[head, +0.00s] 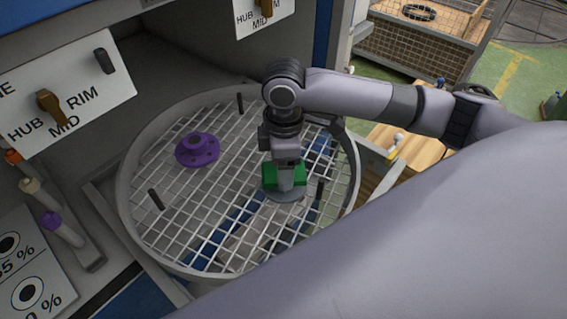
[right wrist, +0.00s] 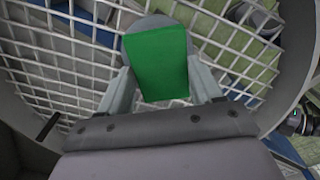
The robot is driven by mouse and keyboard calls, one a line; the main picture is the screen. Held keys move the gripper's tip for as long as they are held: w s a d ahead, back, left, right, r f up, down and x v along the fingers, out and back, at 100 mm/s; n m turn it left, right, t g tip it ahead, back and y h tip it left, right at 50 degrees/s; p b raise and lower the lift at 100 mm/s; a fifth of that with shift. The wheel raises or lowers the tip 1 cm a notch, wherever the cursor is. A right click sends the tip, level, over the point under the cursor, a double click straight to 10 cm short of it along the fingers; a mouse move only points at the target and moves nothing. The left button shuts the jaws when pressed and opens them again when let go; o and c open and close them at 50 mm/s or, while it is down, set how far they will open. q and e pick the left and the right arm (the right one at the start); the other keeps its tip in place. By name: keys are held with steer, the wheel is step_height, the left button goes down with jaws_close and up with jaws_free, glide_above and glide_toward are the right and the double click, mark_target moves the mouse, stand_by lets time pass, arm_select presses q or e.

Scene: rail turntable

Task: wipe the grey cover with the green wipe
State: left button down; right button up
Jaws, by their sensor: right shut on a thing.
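The green wipe (head: 270,177) is a small green block-like pad, held low over the round mesh turntable. My right gripper (head: 286,172) is shut on it, with the fingers pointing down. In the right wrist view the green wipe (right wrist: 157,62) sits between the two fingers of my right gripper (right wrist: 160,90). The grey cover (head: 286,196) is a small grey disc on the mesh, directly under the wipe and mostly hidden by it. Its rim also shows past the wipe in the right wrist view (right wrist: 150,22). I cannot tell whether wipe and cover touch. My left gripper is not in view.
The turntable (head: 128,205) has a grey rim and several dark upright pegs. A purple flanged hub (head: 197,150) lies on its mesh at the left. A control panel (head: 65,95) with knobs is at upper left, and coloured-tip tubes (head: 42,197) stand below it.

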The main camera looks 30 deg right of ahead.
steer(key=shift+s+a+f, duration=0.1)
steer(key=shift+s+a, duration=0.25)
steer(key=shift+a, duration=0.3)
steer(key=shift+s+a+f, duration=0.1)
steer(key=shift+s+a, duration=0.3)
steer(key=shift+a, duration=0.3)
steer(key=shift+s+a, duration=0.35)
steer(key=shift+a, duration=0.3)
step_height(320, 180, up, 8)
steer(key=shift+w+r, duration=0.1)
steer(key=shift+w, duration=0.05)
steer(key=m, duration=0.2)
steer(key=d+m, duration=0.1)
steer(key=shift+w+f+m, duration=0.25)
steer(key=shift+w+m, duration=0.05)
steer(key=m, duration=0.2)
steer(key=d+m, duration=0.1)
steer(key=shift+w+f+m, duration=0.25)
steer(key=shift+w+m, duration=0.05)
steer(key=m, duration=0.2)
steer(key=d+m, duration=0.1)
steer(key=w+m, duration=0.1)
steer(key=m, duration=0.1)
steer(key=shift+d+f+m, duration=0.3)
steer(key=shift+f, duration=0.05)
